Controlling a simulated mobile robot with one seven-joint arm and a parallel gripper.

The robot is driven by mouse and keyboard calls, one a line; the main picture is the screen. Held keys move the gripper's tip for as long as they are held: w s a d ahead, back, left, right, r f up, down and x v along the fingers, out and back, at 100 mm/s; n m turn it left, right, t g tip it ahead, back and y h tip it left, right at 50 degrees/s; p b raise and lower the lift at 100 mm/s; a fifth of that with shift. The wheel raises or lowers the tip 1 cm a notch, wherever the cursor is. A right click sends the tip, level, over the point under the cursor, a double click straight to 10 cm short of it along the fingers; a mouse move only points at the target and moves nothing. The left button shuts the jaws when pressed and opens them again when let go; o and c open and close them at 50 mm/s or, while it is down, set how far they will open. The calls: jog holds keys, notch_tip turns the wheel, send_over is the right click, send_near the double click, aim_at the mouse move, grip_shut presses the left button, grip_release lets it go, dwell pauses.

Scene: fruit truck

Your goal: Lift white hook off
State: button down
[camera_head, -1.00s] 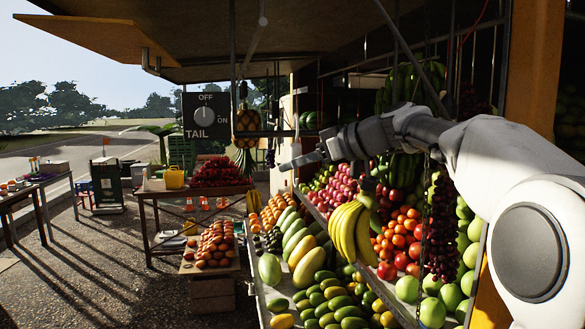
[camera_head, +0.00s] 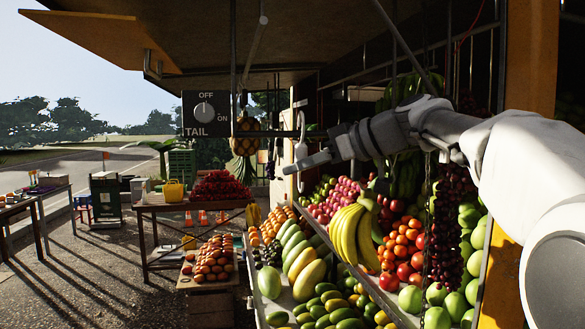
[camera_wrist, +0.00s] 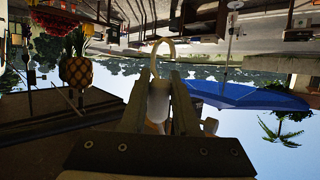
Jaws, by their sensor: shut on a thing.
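The white hook (camera_head: 301,150) is a thin curved piece, upright at the far end of my arm, in front of the stall's dark interior. My gripper (camera_head: 291,168) is shut on it, pointing left. In the wrist view the hook's pale loop (camera_wrist: 160,47) rises beyond the fingertips, and its thicker pale body lies between the two fingers of my gripper (camera_wrist: 158,88). The loop's top appears clear of any bar in the wrist view. I cannot tell from the head view whether the hook touches the rail behind it.
A dark OFF/ON/TAIL switch panel (camera_head: 206,114) and a hanging pineapple (camera_head: 247,126) are left of my gripper. Bananas (camera_head: 350,234) and the sloping fruit display stand below my arm. A blue canopy (camera_wrist: 245,95) shows at the right in the wrist view.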

jog(key=s+d+b, duration=0.1)
jog(key=s+b, duration=0.3)
jog(key=s, duration=0.2)
jog(key=shift+s+d+b, duration=0.2)
jog(key=shift+s+b, duration=0.15)
jog(key=shift+b, duration=0.05)
